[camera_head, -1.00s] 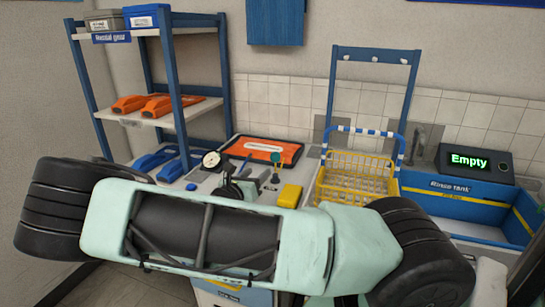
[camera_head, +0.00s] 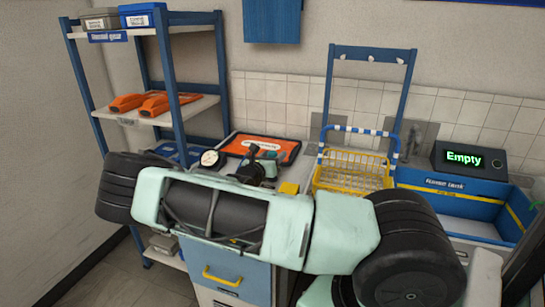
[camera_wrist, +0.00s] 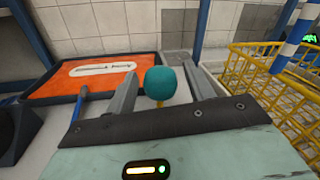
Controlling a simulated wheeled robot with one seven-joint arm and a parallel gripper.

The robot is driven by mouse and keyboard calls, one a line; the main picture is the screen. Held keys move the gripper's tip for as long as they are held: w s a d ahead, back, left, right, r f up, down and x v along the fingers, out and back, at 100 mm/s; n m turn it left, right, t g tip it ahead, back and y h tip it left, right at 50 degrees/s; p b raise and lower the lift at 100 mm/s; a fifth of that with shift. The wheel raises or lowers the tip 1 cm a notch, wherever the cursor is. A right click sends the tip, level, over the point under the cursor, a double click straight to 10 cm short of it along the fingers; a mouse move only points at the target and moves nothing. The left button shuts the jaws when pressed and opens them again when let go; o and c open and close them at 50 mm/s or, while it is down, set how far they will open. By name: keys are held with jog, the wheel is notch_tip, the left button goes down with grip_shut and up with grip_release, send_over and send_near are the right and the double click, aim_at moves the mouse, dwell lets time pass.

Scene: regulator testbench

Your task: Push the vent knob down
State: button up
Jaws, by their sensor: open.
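The vent knob is a teal ball on a thin yellowish stem (camera_wrist: 161,83). In the wrist view it stands between the two grey fingers of my gripper (camera_wrist: 161,70), with a gap on each side. The fingers are apart and hold nothing. Whether the knob is level with the fingertips or beyond them is hard to tell. In the head view my gripper (camera_head: 256,163) is a dark shape over the bench, largely hidden by my arm. Only a bit of teal shows beside it there.
An orange panel (camera_wrist: 85,79) lies behind the knob, with a blue-handled tool (camera_wrist: 80,101) nearby. A pressure gauge (camera_head: 210,158) stands left of my gripper. A yellow block (camera_head: 289,188), a yellow wire basket (camera_head: 350,172) and a blue rinse tank (camera_head: 450,203) are to the right.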

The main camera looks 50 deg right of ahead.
aim_at(272, 151)
grip_shut()
jog(key=shift+f+b, duration=0.4)
jog(key=shift+f, duration=1.3)
grip_release()
jog(key=shift+r, duration=0.1)
notch_tip(272, 151, up, 10)
jog(key=shift+f+b, duration=0.1)
jog(key=shift+b, duration=0.25)
